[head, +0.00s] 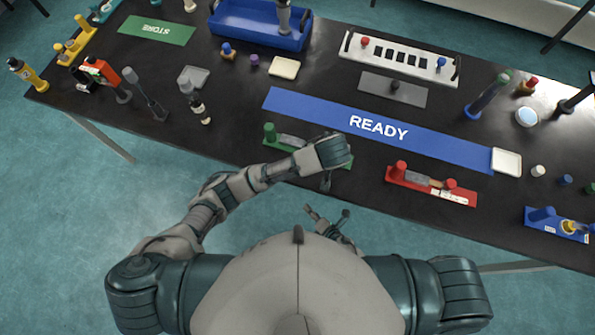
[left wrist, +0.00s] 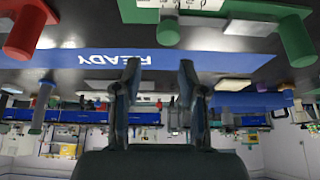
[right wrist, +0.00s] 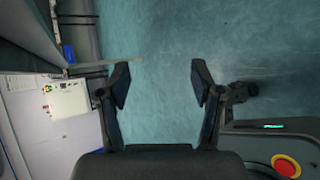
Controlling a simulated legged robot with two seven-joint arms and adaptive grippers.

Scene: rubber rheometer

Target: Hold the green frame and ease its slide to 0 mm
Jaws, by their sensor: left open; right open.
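The green frame (head: 268,142) lies near the front edge of the black table, with a green post at its left end and a grey slide (head: 292,140) along it. My left forearm covers much of its right part. In the left wrist view, the green frame (left wrist: 218,12) appears upside down at the top, with two green posts and a pale slide. My left gripper (left wrist: 160,80) is open and empty, apart from the frame; in the head view it is mostly hidden under my wrist. My right gripper (head: 327,212) is open and empty, low in front of my torso; it also shows over the floor in the right wrist view (right wrist: 160,85).
A red frame (head: 405,182) lies to the right of the green one, and a blue one (head: 540,220) farther right. Behind them is the blue READY strip (head: 310,108). A grey plate (head: 415,96) and white rack (head: 390,44) stand farther back.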

